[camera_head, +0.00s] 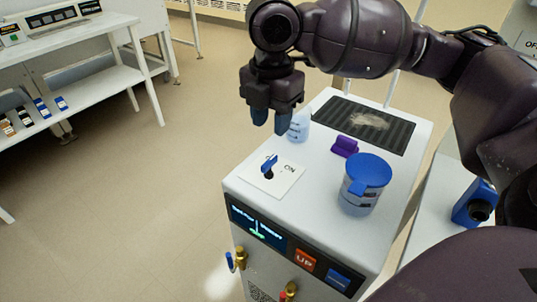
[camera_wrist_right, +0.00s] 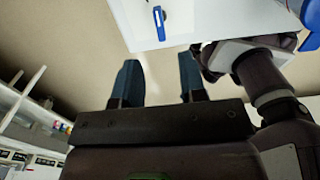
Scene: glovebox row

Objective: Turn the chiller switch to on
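The chiller (camera_head: 310,175) is a white box with a dark front display panel. Its switch (camera_head: 269,166) is a blue lever on a white plate on the top face, near the front left corner. The lever slants up to the right in the head view; an "ON" label is printed right of it. The switch also shows at the top of the right wrist view (camera_wrist_right: 159,20). My right gripper (camera_head: 270,118) hangs above and behind the switch, apart from it. Its blue fingers are spread and empty in the wrist view (camera_wrist_right: 160,80).
A blue-lidded jar (camera_head: 366,185) stands on the chiller right of the switch. A purple item (camera_head: 345,147), a pale bottle (camera_head: 300,126) and a black ribbed mat (camera_head: 385,127) are farther back. A white bench (camera_head: 80,38) stands left; floor between is clear.

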